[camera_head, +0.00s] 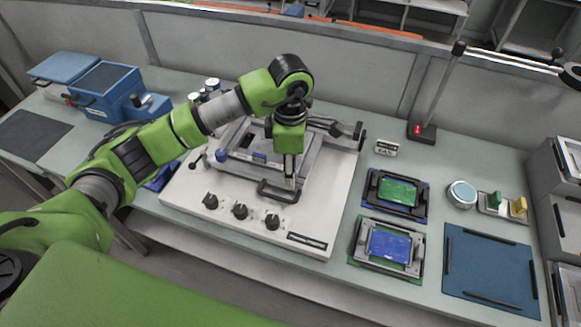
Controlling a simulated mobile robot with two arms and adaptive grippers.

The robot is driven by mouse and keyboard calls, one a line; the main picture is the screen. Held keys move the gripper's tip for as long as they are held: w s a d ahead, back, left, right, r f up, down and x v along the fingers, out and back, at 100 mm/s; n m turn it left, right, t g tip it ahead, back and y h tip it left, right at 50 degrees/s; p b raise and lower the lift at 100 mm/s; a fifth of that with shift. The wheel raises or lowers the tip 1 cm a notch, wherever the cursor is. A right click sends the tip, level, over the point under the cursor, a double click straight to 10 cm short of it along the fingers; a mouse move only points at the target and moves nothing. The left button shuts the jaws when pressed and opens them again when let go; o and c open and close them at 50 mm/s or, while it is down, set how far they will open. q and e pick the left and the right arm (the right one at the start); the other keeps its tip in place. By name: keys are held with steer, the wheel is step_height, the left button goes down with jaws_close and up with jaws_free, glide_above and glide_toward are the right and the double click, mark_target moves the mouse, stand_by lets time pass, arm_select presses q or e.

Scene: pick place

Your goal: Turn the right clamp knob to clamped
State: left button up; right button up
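The white bench machine (325,215) stands in the middle of the table with a grey frame on top. A dark round knob (361,136) sits at the right end of the frame's rear bar. Three black knobs, left (210,201), middle (240,211) and right (272,221), stand along the machine's front edge. I cannot tell which of these is the right clamp knob, or its setting. My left gripper (290,181) points down over the frame's front, by the dark handle (276,192). Its fingers look close together, but their opening is unclear. My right gripper is out of view.
Right of the machine lie a green board in a black holder (397,191) and a blue board in a grey holder (388,246). A blue mat (490,268), a round tin (462,194) and a thin post (440,90) are farther right. Blue boxes (105,90) stand at left.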

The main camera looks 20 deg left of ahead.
arm_select(q)
jaws_close()
